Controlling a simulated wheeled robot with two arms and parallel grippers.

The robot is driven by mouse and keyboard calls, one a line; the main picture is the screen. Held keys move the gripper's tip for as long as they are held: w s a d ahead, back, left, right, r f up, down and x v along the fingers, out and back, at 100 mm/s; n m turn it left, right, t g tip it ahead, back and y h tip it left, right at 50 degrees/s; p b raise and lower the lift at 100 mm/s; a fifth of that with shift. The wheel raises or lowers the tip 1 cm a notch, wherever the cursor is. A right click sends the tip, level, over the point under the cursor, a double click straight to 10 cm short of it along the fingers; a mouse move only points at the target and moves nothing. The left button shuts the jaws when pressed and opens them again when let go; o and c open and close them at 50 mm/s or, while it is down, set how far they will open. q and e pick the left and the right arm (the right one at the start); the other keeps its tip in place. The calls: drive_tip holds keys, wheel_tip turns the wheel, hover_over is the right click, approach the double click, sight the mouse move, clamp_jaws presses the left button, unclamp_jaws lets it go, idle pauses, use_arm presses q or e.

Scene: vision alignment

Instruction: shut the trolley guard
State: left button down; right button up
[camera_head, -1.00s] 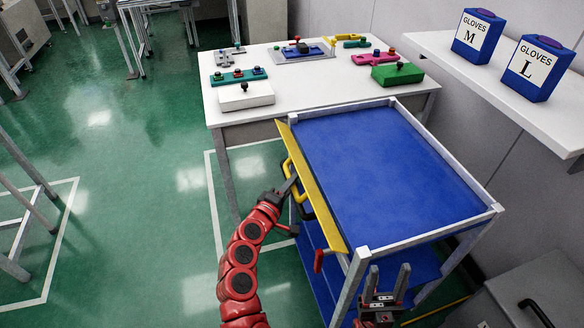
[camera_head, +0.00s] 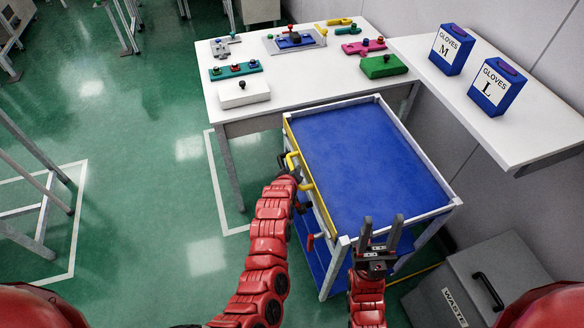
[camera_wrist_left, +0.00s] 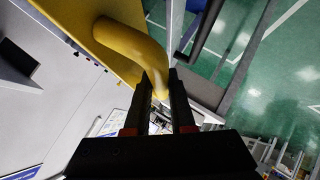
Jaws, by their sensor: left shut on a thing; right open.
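The trolley (camera_head: 449,208) has a blue top with a pale rim. Its yellow guard (camera_head: 319,196) runs along the left side, seen as a narrow strip close to the rim; whether it touches cannot be told. A yellow handle (camera_head: 294,161) sticks out from the guard. My left gripper (camera_wrist_left: 159,88) is shut on the handle, which also shows in the left wrist view (camera_wrist_left: 135,43); my arm partly hides this grip in the head view. A red-tipped lever (camera_head: 311,241) sits near the guard's front end. My right gripper (camera_head: 381,234) is open and empty by the trolley's front edge.
A white table (camera_head: 225,119) with coloured parts stands behind the trolley. A wall shelf (camera_head: 530,135) holds two glove boxes at right. A grey waste bin (camera_head: 463,270) stands at front right.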

use_arm(q)
drive_tip(key=shift+d+r, duration=0.1)
drive_tip(key=shift+d, duration=0.05)
drive_tip(key=c, duration=1)
unclamp_jaws()
drive_tip(key=shift+c, duration=0.2)
drive_tip(key=b+v, duration=0.3)
drive_tip(key=v, duration=1.4)
drive_tip(key=shift+b, duration=0.3)
drive_tip(key=shift+d+r, duration=0.1)
